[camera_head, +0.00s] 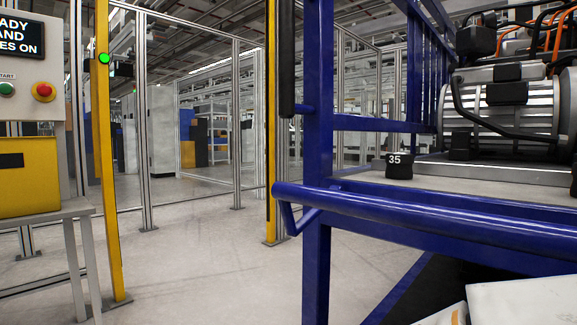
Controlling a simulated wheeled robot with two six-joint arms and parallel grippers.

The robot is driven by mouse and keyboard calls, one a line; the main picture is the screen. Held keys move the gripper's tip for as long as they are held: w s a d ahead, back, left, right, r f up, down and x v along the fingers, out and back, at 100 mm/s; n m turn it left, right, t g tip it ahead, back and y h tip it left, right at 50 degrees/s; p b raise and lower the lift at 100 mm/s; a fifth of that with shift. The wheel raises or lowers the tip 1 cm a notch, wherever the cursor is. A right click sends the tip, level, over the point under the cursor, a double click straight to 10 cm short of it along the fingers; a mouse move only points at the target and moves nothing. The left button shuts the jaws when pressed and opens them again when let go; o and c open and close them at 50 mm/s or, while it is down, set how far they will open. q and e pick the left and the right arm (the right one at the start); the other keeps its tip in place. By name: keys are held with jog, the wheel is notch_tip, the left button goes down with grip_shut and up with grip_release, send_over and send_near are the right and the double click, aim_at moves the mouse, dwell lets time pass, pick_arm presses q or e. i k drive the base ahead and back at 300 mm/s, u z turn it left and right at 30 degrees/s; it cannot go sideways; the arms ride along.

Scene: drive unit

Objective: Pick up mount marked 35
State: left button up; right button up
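The mount marked 35 (399,166) is a small black block with white digits. It sits on the grey deck (480,187) of a blue-framed cart, near the deck's left front corner. A blue post stands to its left and a blue handle bar runs below and in front of it. Neither of my grippers shows in the head view.
The blue cart frame (317,240) and its handle bar (420,220) stand close on the right. A large ribbed drive unit (515,100) with orange cables sits on the deck. White packages (525,300) lie below. A control box (30,75) stands left. The floor (200,260) between is clear.

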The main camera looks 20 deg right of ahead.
aim_at(399, 165)
jog(key=u, duration=1.3)
jog(key=i, duration=0.95)
jog(key=z, duration=3.3)
